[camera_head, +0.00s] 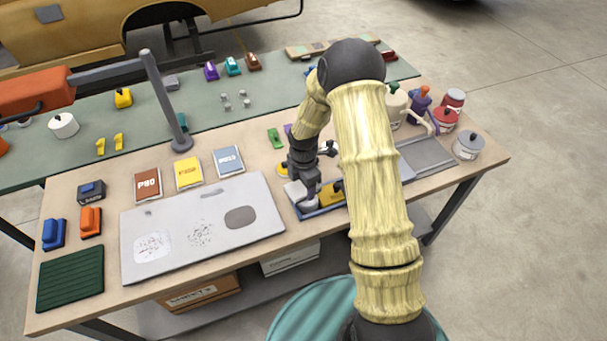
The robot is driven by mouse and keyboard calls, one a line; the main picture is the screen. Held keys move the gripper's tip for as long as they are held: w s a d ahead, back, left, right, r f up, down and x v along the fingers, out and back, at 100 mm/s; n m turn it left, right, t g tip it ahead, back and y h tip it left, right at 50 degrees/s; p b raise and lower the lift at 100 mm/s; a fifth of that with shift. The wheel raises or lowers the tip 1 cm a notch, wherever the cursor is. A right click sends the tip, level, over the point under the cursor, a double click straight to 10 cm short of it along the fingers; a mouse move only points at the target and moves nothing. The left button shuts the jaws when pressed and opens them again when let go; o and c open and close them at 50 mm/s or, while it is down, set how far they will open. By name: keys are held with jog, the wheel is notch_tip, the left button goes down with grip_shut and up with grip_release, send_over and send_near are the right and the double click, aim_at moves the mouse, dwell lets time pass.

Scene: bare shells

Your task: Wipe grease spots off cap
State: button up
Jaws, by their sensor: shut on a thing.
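A light grey flat panel (262,200) lies on the front table. It bears a pale scribbled patch at left, a dark-speckled patch (201,234) in the middle and a smooth dark grey oval at right. I cannot tell whether this panel is the cap; no other thing is clearly a cap. My gripper (305,192) points down just right of the panel, over a blue tray (322,211). It is shut on a small whitish block (296,194), partly hidden by the fingers. A yellow tool (333,194) lies beside it in the tray, partly behind my arm.
A grey lamp post (165,100) rises at the table's back. A dark green ribbed mat (70,279) lies at front left. Pots and a grey tray (425,157) are at right. My arm hides the table's middle right.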

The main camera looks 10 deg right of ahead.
jog(key=shift+a+r+p, duration=0.2)
jog(key=shift+r+p, duration=0.65)
jog(key=shift+r, duration=0.6)
jog(key=shift+s, duration=0.1)
jog(key=m, duration=0.3)
jog(key=d+f+m, duration=0.1)
jog(key=m, duration=0.1)
jog(key=shift+b, duration=0.4)
jog(key=m, duration=0.4)
jog(key=d+m, duration=0.1)
jog(key=m, duration=0.1)
jog(key=shift+s+f+b, duration=0.1)
jog(key=shift+f+b, duration=0.2)
jog(key=m, duration=0.4)
jog(key=d+m, duration=0.1)
jog(key=m, duration=0.1)
jog(key=shift+f+b, duration=0.3)
jog(key=m, duration=0.5)
jog(key=shift+d+f, duration=0.15)
jog(key=shift+d, duration=0.25)
jog(key=shift+d, duration=0.1)
